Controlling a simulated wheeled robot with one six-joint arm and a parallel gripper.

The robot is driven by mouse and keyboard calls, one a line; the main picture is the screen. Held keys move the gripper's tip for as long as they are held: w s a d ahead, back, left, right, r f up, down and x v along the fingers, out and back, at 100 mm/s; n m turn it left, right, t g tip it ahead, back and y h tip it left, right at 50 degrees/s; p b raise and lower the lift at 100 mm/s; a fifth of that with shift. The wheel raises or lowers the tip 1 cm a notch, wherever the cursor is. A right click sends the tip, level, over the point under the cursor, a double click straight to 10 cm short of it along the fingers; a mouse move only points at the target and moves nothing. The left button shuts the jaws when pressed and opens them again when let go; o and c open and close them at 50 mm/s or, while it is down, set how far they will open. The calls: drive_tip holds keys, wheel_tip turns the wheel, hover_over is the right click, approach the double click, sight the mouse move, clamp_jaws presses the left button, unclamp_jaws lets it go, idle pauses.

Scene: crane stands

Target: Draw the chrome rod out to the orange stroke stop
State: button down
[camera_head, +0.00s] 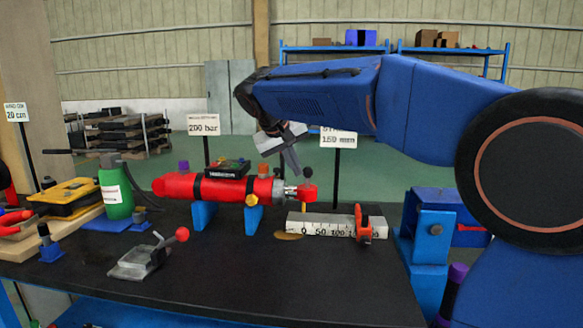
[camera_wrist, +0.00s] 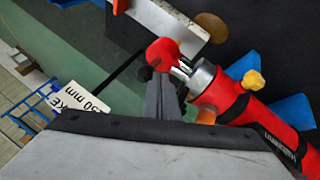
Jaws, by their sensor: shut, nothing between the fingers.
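The red cylinder (camera_head: 225,188) lies across blue supports on the black bench; it also shows in the wrist view (camera_wrist: 240,108). Its chrome rod (camera_head: 291,190) shows only a short length at the right end, also in the wrist view (camera_wrist: 183,68). A red rod end (camera_head: 307,194) caps it, also seen in the wrist view (camera_wrist: 163,53). The orange stroke stop (camera_head: 363,223) stands at the right part of the white scale (camera_head: 318,224). My gripper (camera_head: 295,169) is shut and empty, just above and beside the rod; its dark fingers show in the wrist view (camera_wrist: 163,100). Contact cannot be told.
A sign reading 150 mm (camera_head: 338,139) stands on a post behind the scale, and a 200 bar sign (camera_head: 203,124) behind the cylinder. A lever with a red knob (camera_head: 147,258) sits at front left, near a green bottle (camera_head: 116,190). The front right bench is clear.

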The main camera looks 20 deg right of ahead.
drive_tip(key=s+d, duration=0.3)
drive_tip(key=d, duration=0.4)
drive_tip(key=s+d, duration=0.3)
drive_tip(key=d, duration=0.4)
drive_tip(key=shift+d, duration=0.15)
